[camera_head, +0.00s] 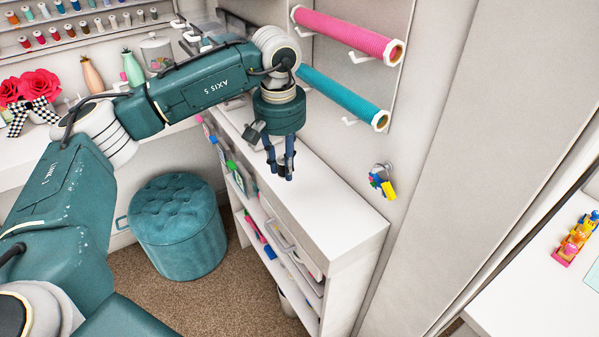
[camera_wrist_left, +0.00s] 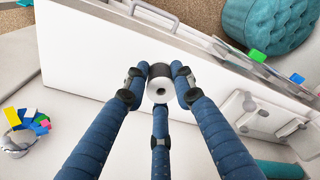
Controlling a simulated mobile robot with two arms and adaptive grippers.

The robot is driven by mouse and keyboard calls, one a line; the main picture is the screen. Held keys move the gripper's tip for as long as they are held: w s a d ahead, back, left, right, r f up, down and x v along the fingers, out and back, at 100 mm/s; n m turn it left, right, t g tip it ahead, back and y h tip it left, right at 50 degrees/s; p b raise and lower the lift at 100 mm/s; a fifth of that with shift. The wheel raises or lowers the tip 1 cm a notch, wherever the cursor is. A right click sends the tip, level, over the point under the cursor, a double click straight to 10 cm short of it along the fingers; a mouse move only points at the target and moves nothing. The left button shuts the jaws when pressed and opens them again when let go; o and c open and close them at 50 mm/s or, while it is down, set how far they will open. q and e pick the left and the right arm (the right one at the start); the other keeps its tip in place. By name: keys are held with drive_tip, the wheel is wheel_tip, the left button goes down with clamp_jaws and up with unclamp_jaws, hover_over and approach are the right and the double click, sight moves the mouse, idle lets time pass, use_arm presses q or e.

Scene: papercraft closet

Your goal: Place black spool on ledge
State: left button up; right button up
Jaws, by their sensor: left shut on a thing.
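The black spool (camera_wrist_left: 160,71) shows between the three blue fingers of my left gripper (camera_wrist_left: 159,95) in the left wrist view. Its near end is white with a dark hole, and its side is black. In the head view my left gripper (camera_head: 281,168) points down over the white ledge (camera_head: 345,218), the top of a narrow shelf unit, with its fingers closed around the dark spool. Whether the spool touches the ledge I cannot tell. The ledge also shows in the left wrist view (camera_wrist_left: 85,62). My right gripper is out of view.
Pink (camera_head: 345,35) and teal (camera_head: 345,95) rolls hang on the wall above the ledge. A wall holder with colourful pieces (camera_head: 382,182) sits right of the gripper. A teal stool (camera_head: 178,228) stands left of the shelf unit. The ledge's front end is clear.

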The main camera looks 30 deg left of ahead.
sight(300, 189)
use_arm(q)
drive_tip(key=w, duration=0.1)
drive_tip(key=w+d+f, duration=0.1)
drive_tip(key=w+d, duration=0.1)
drive_tip(key=shift+w+f+b, duration=0.3)
drive_tip(key=shift+f+b, duration=0.05)
drive_tip(key=shift+b, duration=0.05)
wheel_tip(300, 189, down, 5)
drive_tip(key=b, duration=0.3)
drive_tip(key=shift+f+b, duration=0.2)
drive_tip(key=shift+b, duration=0.15)
drive_tip(key=shift+w, duration=0.1)
drive_tip(key=shift+f, duration=0.15)
drive_tip(key=o, duration=0.9)
